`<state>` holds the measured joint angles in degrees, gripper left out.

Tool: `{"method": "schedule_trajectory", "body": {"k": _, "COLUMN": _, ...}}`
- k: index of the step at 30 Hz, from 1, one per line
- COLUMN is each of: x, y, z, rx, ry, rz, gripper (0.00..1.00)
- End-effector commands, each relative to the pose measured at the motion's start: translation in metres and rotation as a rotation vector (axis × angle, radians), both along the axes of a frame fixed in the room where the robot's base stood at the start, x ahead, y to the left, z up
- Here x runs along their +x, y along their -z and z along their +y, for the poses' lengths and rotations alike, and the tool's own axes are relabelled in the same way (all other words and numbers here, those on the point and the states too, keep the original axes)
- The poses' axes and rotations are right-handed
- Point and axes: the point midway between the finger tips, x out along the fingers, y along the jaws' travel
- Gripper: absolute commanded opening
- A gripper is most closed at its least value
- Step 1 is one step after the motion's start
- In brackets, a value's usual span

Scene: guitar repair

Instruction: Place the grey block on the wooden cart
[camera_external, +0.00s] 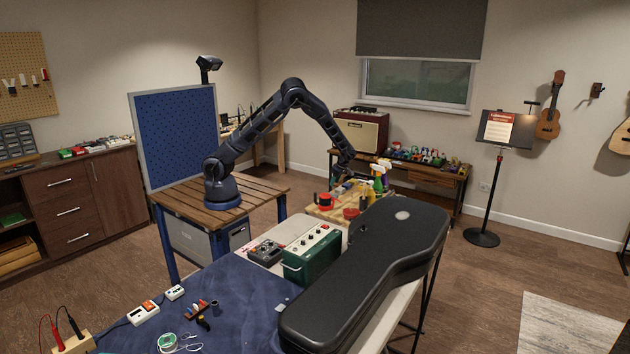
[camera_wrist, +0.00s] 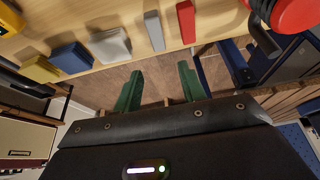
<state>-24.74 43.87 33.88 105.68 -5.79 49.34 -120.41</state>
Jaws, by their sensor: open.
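My gripper (camera_wrist: 160,78) is open, with its two green fingers apart and nothing between them. In the external view my gripper (camera_external: 346,172) hangs near the light wooden surface (camera_wrist: 222,22), its fingers too small to make out. On this surface, in the wrist view, lie a chunky grey block (camera_wrist: 110,46) and a slim grey block (camera_wrist: 154,31); I cannot tell which one is meant. Both are beyond the fingertips and untouched. A slatted wooden stand (camera_external: 180,197) with blue legs, which may be the wooden cart, carries my arm's base.
A red block (camera_wrist: 186,22), a blue block (camera_wrist: 70,57) and a yellow block (camera_wrist: 40,69) lie beside the grey ones. A red round object (camera_wrist: 294,14) stands at the right. A black guitar case (camera_external: 370,265) and a green amplifier box (camera_external: 311,255) fill the front table.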

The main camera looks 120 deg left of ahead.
Motion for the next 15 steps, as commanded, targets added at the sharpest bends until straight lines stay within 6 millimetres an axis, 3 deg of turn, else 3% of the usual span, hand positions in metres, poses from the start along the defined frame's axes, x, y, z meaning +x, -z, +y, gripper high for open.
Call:
{"method": "schedule_trajectory", "body": {"k": 6, "x": 0.012, "y": -0.027, "z": 0.0, "rx": 0.002, "ry": 0.001, "rz": -0.001, "gripper": 0.41}}
{"method": "schedule_trajectory", "body": {"k": 15, "x": 0.014, "y": -0.035, "z": -0.001, "rx": 0.0, "ry": -0.001, "rz": 0.0, "gripper": 0.41}}
